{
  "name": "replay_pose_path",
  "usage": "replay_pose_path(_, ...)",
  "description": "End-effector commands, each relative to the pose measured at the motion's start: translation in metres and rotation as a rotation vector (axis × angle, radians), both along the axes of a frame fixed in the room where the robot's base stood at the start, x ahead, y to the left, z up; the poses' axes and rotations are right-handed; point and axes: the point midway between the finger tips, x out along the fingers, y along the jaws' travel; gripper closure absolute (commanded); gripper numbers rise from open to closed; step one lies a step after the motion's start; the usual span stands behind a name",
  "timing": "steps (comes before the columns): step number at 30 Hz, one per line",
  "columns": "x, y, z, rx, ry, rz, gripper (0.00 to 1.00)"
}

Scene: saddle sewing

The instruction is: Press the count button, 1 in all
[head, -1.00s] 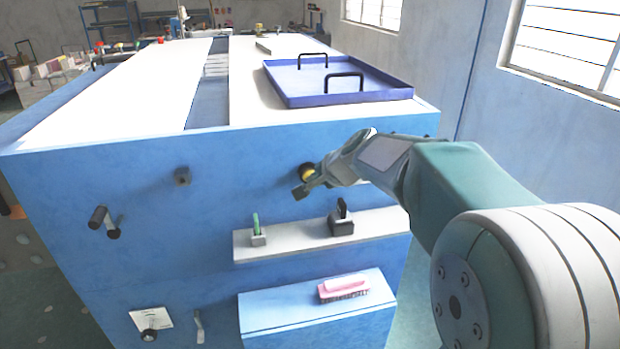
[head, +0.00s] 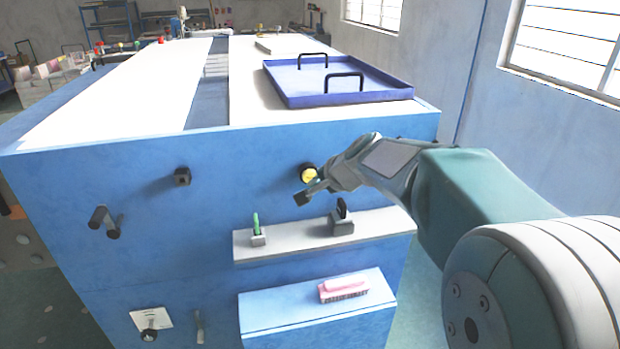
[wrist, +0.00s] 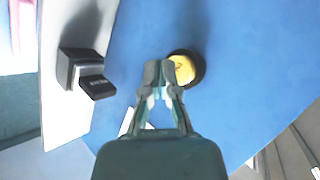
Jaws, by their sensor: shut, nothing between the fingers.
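The count button is a round yellow button in a black ring (head: 309,173) on the blue front panel of the bench. It also shows in the wrist view (wrist: 186,70), just beyond and slightly right of the fingertips. My gripper (head: 302,198) is shut and empty, in front of the panel close to the button's lower side. In the wrist view my gripper's fingertips (wrist: 160,72) overlap the button's left edge in the picture. I cannot tell whether they touch it.
A pink brush (head: 343,289) lies on a lower blue shelf. A dark square knob (head: 182,177) and a peg (head: 104,222) project at left. A blue tray (head: 335,82) sits on top.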

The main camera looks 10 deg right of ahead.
Motion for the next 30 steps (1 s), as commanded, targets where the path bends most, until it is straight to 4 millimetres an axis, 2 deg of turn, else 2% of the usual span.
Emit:
replay_pose_path(9,-0.002,0.000,0.000,0.000,0.000,0.000,1.00)
replay_pose_path(24,-0.044,0.000,0.001,0.000,0.000,0.000,1.00)
replay_pose_path(30,-0.051,0.000,0.000,0.000,0.000,0.000,1.00)
